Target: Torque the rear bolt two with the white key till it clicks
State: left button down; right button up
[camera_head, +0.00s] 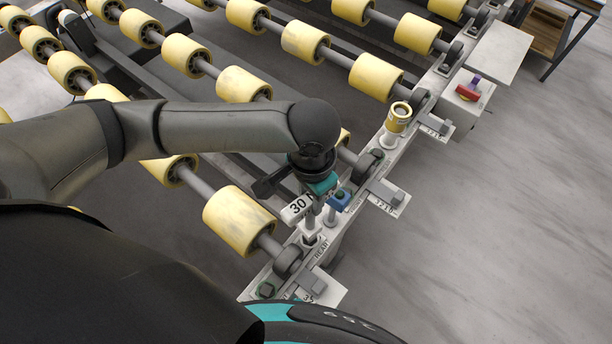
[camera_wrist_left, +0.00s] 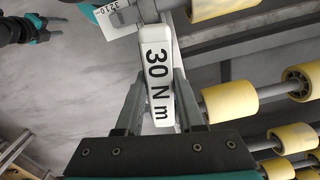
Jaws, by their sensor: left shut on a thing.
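My left gripper (camera_head: 318,186) is over the near part of the rail and shut on the white key (camera_head: 297,209). The key reads "30" in the head view and "30 N m" in the left wrist view (camera_wrist_left: 158,75), where its handle lies between the fingers (camera_wrist_left: 155,105). Its shaft runs down to a light fitting (camera_head: 311,229) near the "REAR" lettering. I cannot tell if it is seated on a bolt. A greenish bolt (camera_head: 266,290) shows nearer on the rail. My right gripper (camera_wrist_left: 45,28) appears open and empty in the wrist view.
A blue key (camera_head: 339,200) stands close beside the white key. A yellow cylinder (camera_head: 398,117) stands farther up the rail, and a red handle (camera_head: 468,92) sits on a box beyond. Yellow rollers (camera_head: 239,221) fill the left side. The floor at right is clear.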

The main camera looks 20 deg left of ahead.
pick_arm(q)
jog(key=shift+s+d, duration=0.1)
jog(key=shift+s, duration=0.05)
jog(key=shift+p, duration=0.85)
jog(key=shift+f, duration=0.5)
jog(key=shift+f+b, duration=0.6)
jog(key=shift+f, duration=1.45)
pick_arm(e)
jog(key=shift+s+r, duration=0.25)
jog(key=shift+r, duration=0.1)
pick_arm(q)
jog(key=shift+p, duration=0.35)
pick_arm(e)
jog(key=shift+r, duration=0.2)
pick_arm(q)
jog(key=shift+p, duration=0.4)
pick_arm(e)
jog(key=shift+r, duration=0.4)
jog(key=shift+r, duration=0.1)
